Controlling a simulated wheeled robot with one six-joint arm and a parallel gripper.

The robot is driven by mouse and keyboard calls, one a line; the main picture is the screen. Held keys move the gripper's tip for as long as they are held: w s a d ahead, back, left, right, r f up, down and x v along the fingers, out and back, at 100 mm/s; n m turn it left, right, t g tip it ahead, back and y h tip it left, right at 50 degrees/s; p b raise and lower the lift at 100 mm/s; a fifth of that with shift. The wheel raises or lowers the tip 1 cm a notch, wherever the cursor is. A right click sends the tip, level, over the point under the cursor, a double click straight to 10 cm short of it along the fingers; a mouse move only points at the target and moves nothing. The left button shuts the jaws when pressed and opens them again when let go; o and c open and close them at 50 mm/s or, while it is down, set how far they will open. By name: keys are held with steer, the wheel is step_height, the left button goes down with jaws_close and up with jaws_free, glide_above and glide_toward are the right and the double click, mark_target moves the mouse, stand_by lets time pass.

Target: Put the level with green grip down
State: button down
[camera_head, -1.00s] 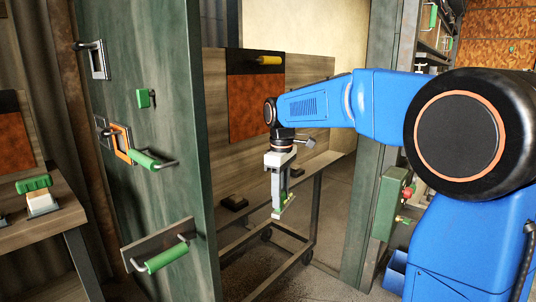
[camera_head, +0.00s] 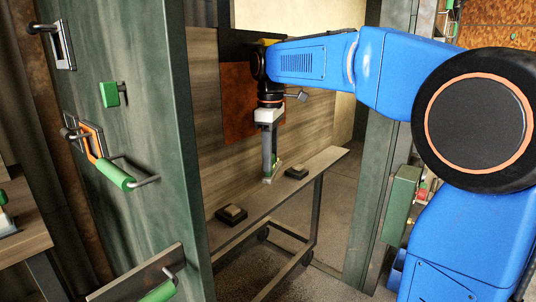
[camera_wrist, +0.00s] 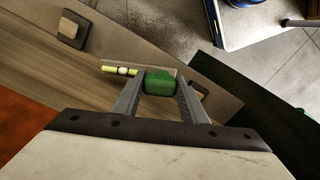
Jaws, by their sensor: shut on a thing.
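My gripper (camera_head: 269,165) points down over the narrow wooden bench (camera_head: 254,205) behind the green door. It is shut on the green grip of the level (camera_wrist: 159,83). In the wrist view the grip sits between both fingers, and the level's pale bar with a yellow vial shows beyond it. In the head view only a small green and pale part of the level (camera_head: 273,174) shows at the fingertips. It is at or just above the bench top, between two small blocks; I cannot tell whether it touches.
One small block (camera_head: 232,214) lies on the bench to the left and another (camera_head: 297,172) to the right. A wooden back panel rises behind the bench. The green door (camera_head: 130,150) with several handles stands at the left. A green post (camera_head: 365,180) stands at the right.

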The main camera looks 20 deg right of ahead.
mark_target(270, 177)
steer(key=shift+f, duration=3.4)
steer(key=shift+f, duration=0.55)
steer(key=c, duration=1)
jaws_free()
